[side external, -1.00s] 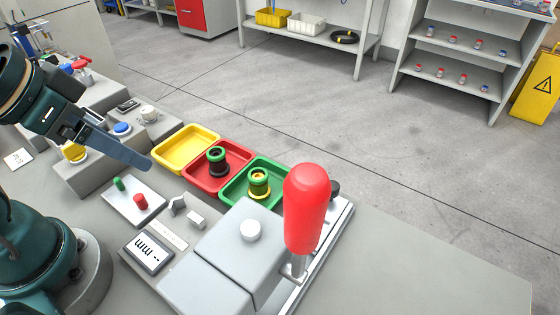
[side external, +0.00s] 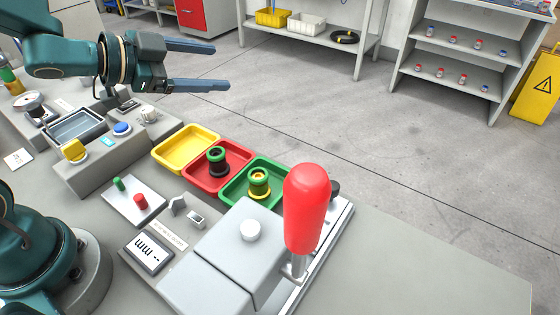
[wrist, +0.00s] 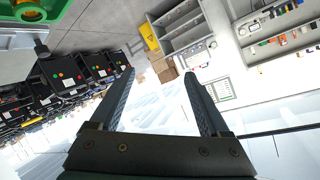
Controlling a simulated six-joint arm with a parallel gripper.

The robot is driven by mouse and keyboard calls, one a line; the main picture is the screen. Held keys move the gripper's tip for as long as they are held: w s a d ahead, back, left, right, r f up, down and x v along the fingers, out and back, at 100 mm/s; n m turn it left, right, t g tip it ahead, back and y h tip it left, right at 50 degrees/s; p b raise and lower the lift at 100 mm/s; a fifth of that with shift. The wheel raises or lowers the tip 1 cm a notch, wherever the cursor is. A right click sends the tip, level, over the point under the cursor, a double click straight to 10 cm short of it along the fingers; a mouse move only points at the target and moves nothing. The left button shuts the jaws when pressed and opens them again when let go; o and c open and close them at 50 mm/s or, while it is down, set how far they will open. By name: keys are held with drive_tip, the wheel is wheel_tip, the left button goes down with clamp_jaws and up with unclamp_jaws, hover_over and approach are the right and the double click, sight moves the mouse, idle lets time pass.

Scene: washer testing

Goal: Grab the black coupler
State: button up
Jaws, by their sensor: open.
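A coupler with a black body and a green top (side external: 217,160) stands upright in the red tray (side external: 240,158). A second coupler, yellow and green with a dark opening (side external: 259,182), stands in the green tray (side external: 229,193). My gripper (side external: 221,66) is open and empty, held high above and behind the trays, its fingers pointing right. In the wrist view my gripper (wrist: 159,74) shows both fingers apart with only the distant room between them. Part of the green tray (wrist: 60,20) shows at that view's top left corner; the black coupler is not visible there.
An empty yellow tray (side external: 171,148) stands left of the red one. A tall red-handled lever (side external: 307,210) rises beside a grey box (side external: 235,235) at the front. Raised blocks with buttons and a knob (side external: 148,114) stand to the left. The table's right side is clear.

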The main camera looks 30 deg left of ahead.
sight(214, 152)
drive_tip(key=s+f+g+h, duration=0.1)
drive_tip(key=f, duration=0.1)
drive_tip(key=s+f+m+g+h, duration=0.1)
drive_tip(key=f, duration=0.2)
drive_tip(key=s+d+f+g+h, duration=0.1)
drive_tip(key=f+h, duration=0.1)
drive_tip(key=shift+s+f, duration=0.1)
drive_tip(key=shift+f, duration=0.25)
drive_tip(key=shift+n+g+h, duration=0.5)
drive_tip(key=shift+n+g, duration=0.2)
drive_tip(key=shift+g, duration=0.1)
drive_tip(key=s+f, duration=0.1)
drive_tip(key=s+a+f, duration=0.1)
drive_tip(key=f, duration=0.1)
drive_tip(key=s+a+f, duration=0.1)
drive_tip(key=f, duration=0.1)
drive_tip(key=shift+f, duration=0.4)
drive_tip(key=shift+x, duration=2.4)
drive_tip(key=shift+w, duration=0.1)
